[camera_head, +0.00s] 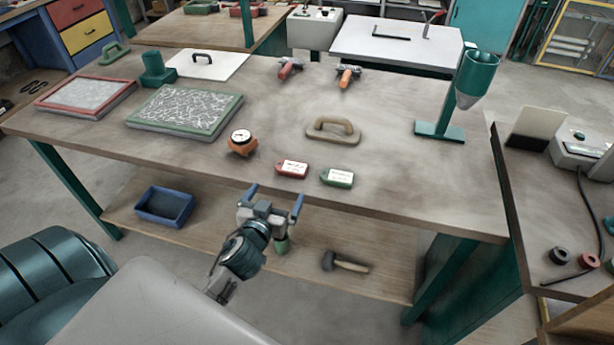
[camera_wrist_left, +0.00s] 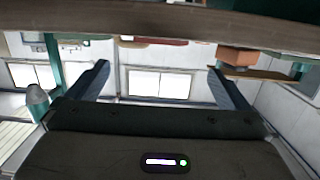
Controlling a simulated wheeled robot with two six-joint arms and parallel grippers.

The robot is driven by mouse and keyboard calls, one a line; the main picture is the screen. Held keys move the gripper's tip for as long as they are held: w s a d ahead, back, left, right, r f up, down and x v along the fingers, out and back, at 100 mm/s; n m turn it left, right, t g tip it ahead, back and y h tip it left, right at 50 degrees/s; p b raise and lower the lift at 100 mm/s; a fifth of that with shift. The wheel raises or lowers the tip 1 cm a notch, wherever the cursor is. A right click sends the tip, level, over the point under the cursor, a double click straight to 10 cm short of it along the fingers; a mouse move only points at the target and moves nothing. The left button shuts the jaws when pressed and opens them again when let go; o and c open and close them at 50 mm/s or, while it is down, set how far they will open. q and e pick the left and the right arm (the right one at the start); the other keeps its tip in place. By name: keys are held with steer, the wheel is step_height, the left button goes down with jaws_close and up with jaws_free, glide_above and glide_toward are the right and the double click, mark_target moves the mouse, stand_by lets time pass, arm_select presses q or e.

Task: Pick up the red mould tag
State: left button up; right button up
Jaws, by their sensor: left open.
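The red mould tag (camera_head: 291,169) lies flat near the front edge of the workbench, its white label facing up. A green tag (camera_head: 337,177) lies just to its right. My left gripper (camera_head: 274,198) is in front of the bench edge, below and nearer than the red tag, with its two blue fingers apart and nothing between them. In the left wrist view the picture is upside down; the open fingers (camera_wrist_left: 158,68) frame a thin red shape (camera_wrist_left: 162,41), which looks like the red tag seen edge-on. My right gripper is not in view.
An orange gauge (camera_head: 242,142) stands left of the red tag, and a beige float (camera_head: 334,131) lies behind. A green-framed tray (camera_head: 238,107) is farther left. A blue bin (camera_head: 165,206) and a hammer (camera_head: 345,263) lie on the lower shelf. The bench edge (camera_head: 400,212) lies close to my gripper.

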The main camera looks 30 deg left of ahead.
mark_target(289, 171)
arm_select(q)
steer(key=p+x, duration=0.2)
steer(key=x, duration=0.2)
steer(key=shift+w+a+f, duration=0.15)
steer(key=shift+w+a, duration=0.05)
steer(key=shift+w, duration=0.1)
steer(key=shift+w+a+f, duration=0.1)
steer(key=shift+w, duration=0.45)
steer(key=p+x, duration=0.2)
steer(key=x, duration=0.2)
steer(key=shift+p, duration=0.3)
steer(key=shift+w+a, duration=0.15)
steer(key=shift+w, duration=0.3)
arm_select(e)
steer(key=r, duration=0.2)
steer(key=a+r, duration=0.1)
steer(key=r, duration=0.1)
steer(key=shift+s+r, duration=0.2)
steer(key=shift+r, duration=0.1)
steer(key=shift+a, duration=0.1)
